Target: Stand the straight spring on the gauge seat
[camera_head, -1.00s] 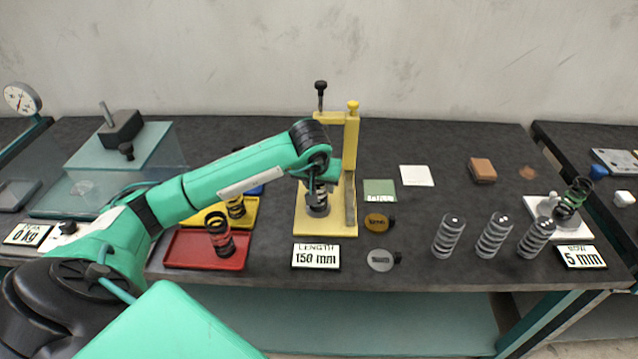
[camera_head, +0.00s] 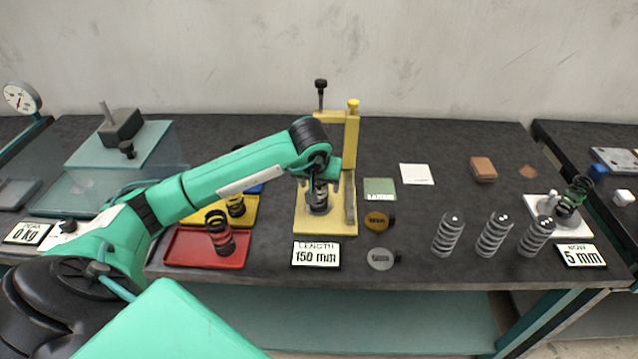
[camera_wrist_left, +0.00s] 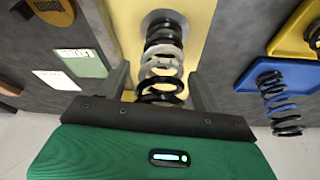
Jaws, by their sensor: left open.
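The straight spring (camera_head: 318,193), black with a pale band, stands upright on the round grey gauge seat (camera_wrist_left: 165,18) of the yellow length gauge (camera_head: 345,229). In the left wrist view the spring (camera_wrist_left: 162,62) rises from the seat towards my palm. My left gripper (camera_head: 321,186) is above the yellow base with its jaws open. Its fingers (camera_wrist_left: 163,82) are on either side of the spring, with gaps visible. The gripper hides the spring's upper part in the head view. My right gripper is not in view.
A red tray (camera_head: 178,253) and a yellow tray (camera_head: 252,209) hold springs left of the gauge. A length sign (camera_head: 316,255) stands in front. The gauge's post (camera_head: 351,180) is close beside my gripper.

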